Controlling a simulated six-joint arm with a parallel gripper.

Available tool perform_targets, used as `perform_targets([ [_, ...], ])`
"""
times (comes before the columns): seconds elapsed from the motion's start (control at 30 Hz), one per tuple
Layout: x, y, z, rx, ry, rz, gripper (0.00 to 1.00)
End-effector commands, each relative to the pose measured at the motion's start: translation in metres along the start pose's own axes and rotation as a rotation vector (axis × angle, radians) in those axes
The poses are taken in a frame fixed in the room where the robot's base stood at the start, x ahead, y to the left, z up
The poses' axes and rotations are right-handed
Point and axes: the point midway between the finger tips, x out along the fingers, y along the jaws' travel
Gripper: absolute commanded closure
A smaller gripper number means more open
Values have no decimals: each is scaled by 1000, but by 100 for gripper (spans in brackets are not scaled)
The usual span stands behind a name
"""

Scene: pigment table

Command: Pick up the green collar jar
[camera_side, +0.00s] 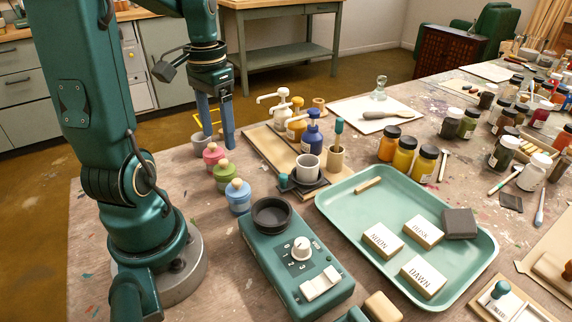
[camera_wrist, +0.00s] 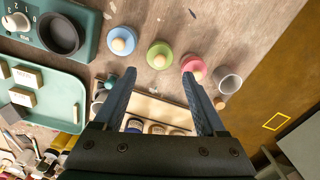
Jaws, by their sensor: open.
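The green collar jar (camera_side: 223,180) stands upright on the table with a round wooden knob on top, between a pink collar jar (camera_side: 213,156) and a blue collar jar (camera_side: 238,198). My gripper (camera_side: 218,141) is open and empty, pointing down, behind and above the row of jars. In the wrist view the green collar jar (camera_wrist: 160,58) shows just past the gap between my fingertips (camera_wrist: 158,75), and nothing is between the fingers. The pink jar (camera_wrist: 194,66) appears close to the right fingertip; the blue jar (camera_wrist: 122,40) is to the upper left.
A grey cup (camera_side: 203,143) stands beside the pink jar. A wooden board (camera_side: 262,143) with pump bottles lies to the right of the jars. A green dial device (camera_side: 268,246) with a black bowl is in front, beside a mint tray (camera_side: 335,205).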

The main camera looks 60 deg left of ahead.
Motion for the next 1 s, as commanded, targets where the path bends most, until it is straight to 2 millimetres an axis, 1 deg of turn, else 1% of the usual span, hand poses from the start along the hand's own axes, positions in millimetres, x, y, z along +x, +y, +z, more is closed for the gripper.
perform_targets([
  [0.03,13,1,2,0,-9,5,26],
  [0.1,32,1,2,0,-10,6,26],
  [0.23,56,1,1,0,-7,5,26],
  [0.47,75,0,0,0,-3,1,26],
  [0.73,105,0,1,0,-4,1,26],
  [0.83,112,0,1,0,-3,0,26],
  [1.0,116,0,0,0,0,-2,26],
])
